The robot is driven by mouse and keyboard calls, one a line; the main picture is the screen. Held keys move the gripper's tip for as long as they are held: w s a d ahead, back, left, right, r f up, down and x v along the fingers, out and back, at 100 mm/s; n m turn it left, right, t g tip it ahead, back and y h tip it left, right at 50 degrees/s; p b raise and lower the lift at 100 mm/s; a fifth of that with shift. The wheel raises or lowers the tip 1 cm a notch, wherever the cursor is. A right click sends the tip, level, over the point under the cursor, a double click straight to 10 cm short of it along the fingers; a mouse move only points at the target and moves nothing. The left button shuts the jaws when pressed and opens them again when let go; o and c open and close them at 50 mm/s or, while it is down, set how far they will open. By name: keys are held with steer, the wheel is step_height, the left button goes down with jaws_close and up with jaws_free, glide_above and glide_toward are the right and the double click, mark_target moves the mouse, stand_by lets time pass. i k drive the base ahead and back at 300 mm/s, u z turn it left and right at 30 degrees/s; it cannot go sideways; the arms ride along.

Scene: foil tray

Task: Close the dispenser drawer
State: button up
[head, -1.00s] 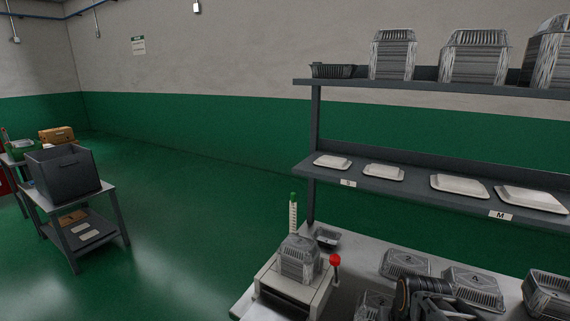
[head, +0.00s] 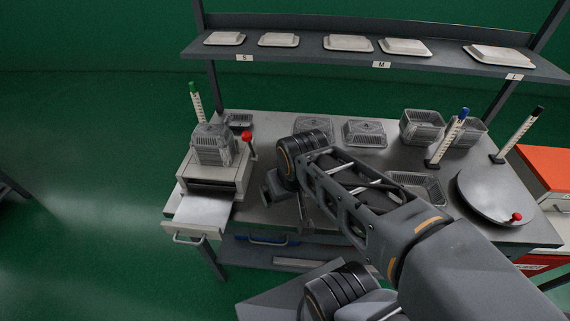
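The dispenser (head: 228,183) is a pale box at the left end of the steel table, with a stack of foil trays (head: 213,145) on top and a red-knobbed lever (head: 247,137) at its right. Its drawer (head: 200,211) sticks out toward the front, past the table edge, with a flat metal top. The drawer's front handle (head: 187,239) is at the lower left. My gripper (head: 268,191) is to the right of the dispenser, above the table and apart from the drawer. It is small and dark, partly hidden by my wrist, so its opening is unclear.
Several foil trays (head: 364,133) stand at the back of the table. Posts with blue (head: 447,138) and black (head: 518,135) tops and a round plate (head: 498,194) are at the right. A shelf (head: 300,53) with lids runs above. The floor left of the table is clear.

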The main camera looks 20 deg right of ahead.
mark_target(204, 210)
steer(key=k, duration=0.5)
steer(key=u, duration=1.45)
steer(key=i, duration=0.4)
steer(key=u, duration=0.7)
